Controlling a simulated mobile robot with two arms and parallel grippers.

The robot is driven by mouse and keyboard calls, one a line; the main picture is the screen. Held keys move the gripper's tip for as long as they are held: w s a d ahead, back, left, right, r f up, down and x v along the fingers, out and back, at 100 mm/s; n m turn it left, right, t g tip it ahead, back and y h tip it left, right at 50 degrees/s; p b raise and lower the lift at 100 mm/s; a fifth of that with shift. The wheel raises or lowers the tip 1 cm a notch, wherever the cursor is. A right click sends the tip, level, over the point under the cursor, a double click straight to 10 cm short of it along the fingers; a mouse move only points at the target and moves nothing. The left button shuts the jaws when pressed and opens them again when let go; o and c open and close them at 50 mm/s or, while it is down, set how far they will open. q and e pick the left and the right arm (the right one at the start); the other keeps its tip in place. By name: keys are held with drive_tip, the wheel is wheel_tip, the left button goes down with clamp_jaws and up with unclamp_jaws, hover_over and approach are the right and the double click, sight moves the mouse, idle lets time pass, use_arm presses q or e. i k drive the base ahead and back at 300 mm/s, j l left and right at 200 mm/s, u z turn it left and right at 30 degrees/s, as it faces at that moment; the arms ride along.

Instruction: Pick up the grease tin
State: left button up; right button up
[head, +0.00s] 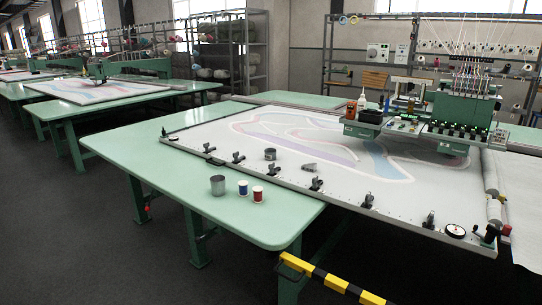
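A small, short, dark round tin (270,154) stands on the white stretched cloth (222,134), near the front clamps of the frame. It looks most like the grease tin, but it is too small to read any label. A larger grey open-topped can (218,185) stands on the green table (150,170) in front of the frame. A blue spool (243,188) and a red spool (258,194) stand to its right. Neither of my grippers is in the head view.
Black clamps (316,184) line the frame's front edge. A small grey object (309,167) lies on the cloth right of the tin. A yellow-black barrier (330,279) is at the front. The table's left part is clear.

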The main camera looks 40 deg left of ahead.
sight(270, 154)
drive_tip(key=j+u, duration=0.15)
drive_tip(key=j, duration=0.55)
drive_tip(key=j+u, duration=0.1)
drive_tip(key=j, duration=0.6)
drive_tip(key=i+j+u, duration=0.15)
drive_tip(key=j, duration=0.55)
drive_tip(key=j+u, duration=0.15)
drive_tip(key=j, duration=0.55)
